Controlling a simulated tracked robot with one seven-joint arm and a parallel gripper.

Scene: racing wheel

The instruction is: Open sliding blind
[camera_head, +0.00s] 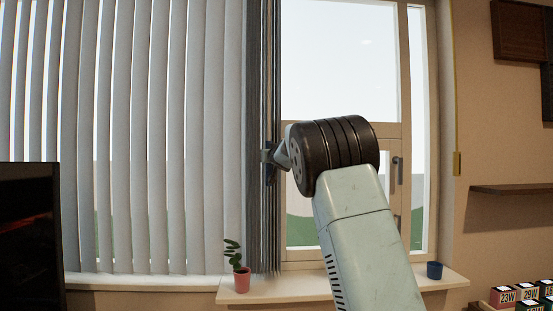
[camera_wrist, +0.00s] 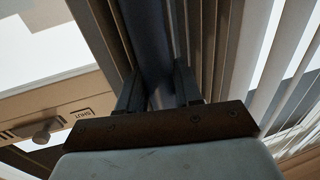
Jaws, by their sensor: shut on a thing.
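The sliding blind (camera_head: 140,130) has long pale vertical slats. They cover the left part of the window, and several darker slats (camera_head: 263,215) are bunched close together at its right edge. My gripper (camera_head: 271,158) is at this bunched edge, about halfway up the window. In the wrist view my gripper (camera_wrist: 160,88) has its two dark fingers on either side of a dark bluish vertical strip of the blind (camera_wrist: 150,40), and it is shut on it. The exact contact at the fingertips is partly hidden in the head view by my wrist.
The window (camera_head: 340,60) is uncovered right of the bunched slats, with a handle (camera_head: 397,170) on its frame. A potted plant (camera_head: 242,280) and a blue cup (camera_head: 434,270) stand on the sill (camera_head: 285,290). A dark screen (camera_head: 30,235) is at left, a shelf (camera_head: 510,188) at right.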

